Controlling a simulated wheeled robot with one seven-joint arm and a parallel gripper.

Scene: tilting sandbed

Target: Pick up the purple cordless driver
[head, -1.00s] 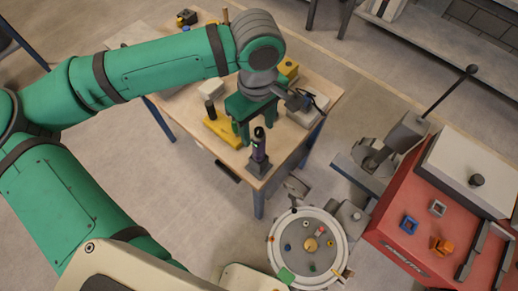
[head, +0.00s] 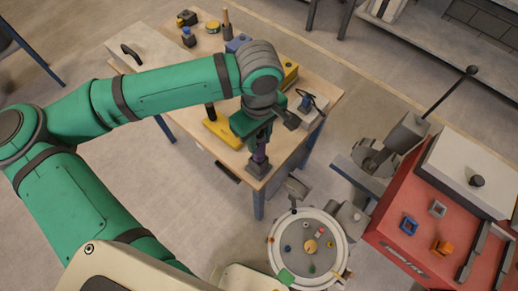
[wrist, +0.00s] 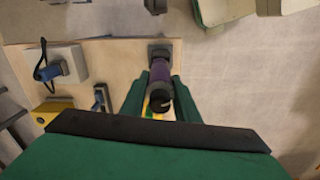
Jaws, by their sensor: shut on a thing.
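The purple cordless driver (head: 260,154) stands upright near the front corner of the wooden workbench, its dark base (head: 257,168) seemingly on the top. My gripper (head: 262,136) is shut on its upper part. In the wrist view the driver (wrist: 160,74) lies between the two green fingers of my gripper (wrist: 160,84), with its black end toward the palm and its grey base pointing away. In the head view the driver's top is hidden by my gripper.
A yellow tool (head: 222,134) and a dark cylinder (head: 210,111) are left of the driver. A blue-handled tool with a cable (head: 307,103) is to its right. A round sandbed (head: 340,256) and a red machine (head: 395,235) stand off the bench.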

